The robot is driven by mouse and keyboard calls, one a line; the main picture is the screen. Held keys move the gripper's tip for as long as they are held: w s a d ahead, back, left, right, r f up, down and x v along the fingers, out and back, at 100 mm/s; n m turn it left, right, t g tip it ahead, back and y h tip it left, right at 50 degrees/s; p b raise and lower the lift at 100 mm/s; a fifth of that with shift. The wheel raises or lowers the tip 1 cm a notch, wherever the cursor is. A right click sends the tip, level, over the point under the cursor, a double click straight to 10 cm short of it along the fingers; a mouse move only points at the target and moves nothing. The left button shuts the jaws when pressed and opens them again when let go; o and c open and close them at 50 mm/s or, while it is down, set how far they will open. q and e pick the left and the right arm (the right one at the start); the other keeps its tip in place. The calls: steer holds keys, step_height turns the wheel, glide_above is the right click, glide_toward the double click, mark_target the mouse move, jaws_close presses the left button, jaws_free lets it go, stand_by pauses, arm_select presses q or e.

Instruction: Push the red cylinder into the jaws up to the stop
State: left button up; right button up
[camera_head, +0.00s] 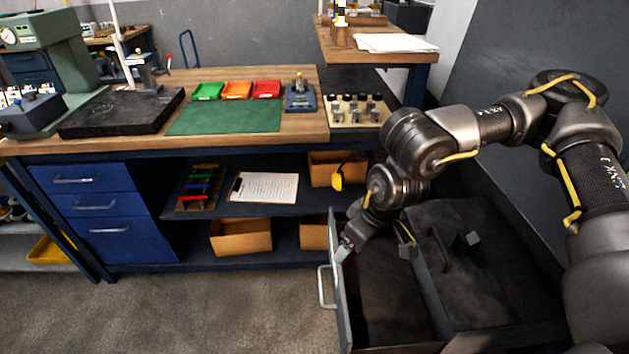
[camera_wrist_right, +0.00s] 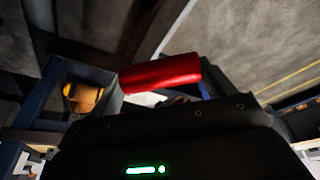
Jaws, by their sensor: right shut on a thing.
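The red cylinder (camera_wrist_right: 160,73) lies across the upper middle of the right wrist view, just beyond the dark body of my right gripper. My right gripper (camera_head: 347,247) is shut on it; the fingers themselves are hard to make out. In the head view this gripper points down at the left wall of the open drawer, and the cylinder is too small and covered to see clearly there. My left gripper is not in view. I cannot make out the jaws with the stop in either view.
An open drawer (camera_head: 343,306) with dark compartments lies below my right arm. The workbench (camera_head: 150,135) carries a green mat (camera_head: 225,118), small coloured bins (camera_head: 237,90) and a black plate (camera_head: 120,112). Cardboard boxes (camera_head: 241,237) stand on its lower shelf. The floor in front is clear.

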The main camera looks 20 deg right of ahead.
steer(key=a+r+n+g+y, duration=0.1)
steer(key=a+r+n, duration=0.3)
steer(key=a, duration=0.4)
steer(key=a+r+n+g+y, duration=0.1)
steer(key=a+r+n, duration=0.3)
steer(key=a, duration=0.3)
steer(key=w+a+f+n+g, duration=0.1)
steer(key=w+a+f+n, duration=0.3)
steer(key=a+f+n, duration=0.15)
steer(key=s+d+r+m+t+h, duration=0.1)
steer(key=s+d+r+m+t, duration=0.1)
steer(key=s+d+r+m, duration=0.6)
steer(key=w+a+r+m+t+h, duration=0.1)
steer(key=w+a+r+m, duration=0.1)
steer(key=w+a+m, duration=0.65)
steer(key=d+f+n+g, duration=0.2)
steer(key=f+n, duration=0.3)
steer(key=n, duration=0.5)
steer(key=s+d+f+n+g+y, duration=0.1)
steer(key=f+n, duration=0.4)
steer(key=n, duration=0.5)
steer(key=shift+s+d+f+g, duration=0.15)
steer(key=shift+d+f+g, duration=0.05)
steer(key=shift+d+g, duration=0.6)
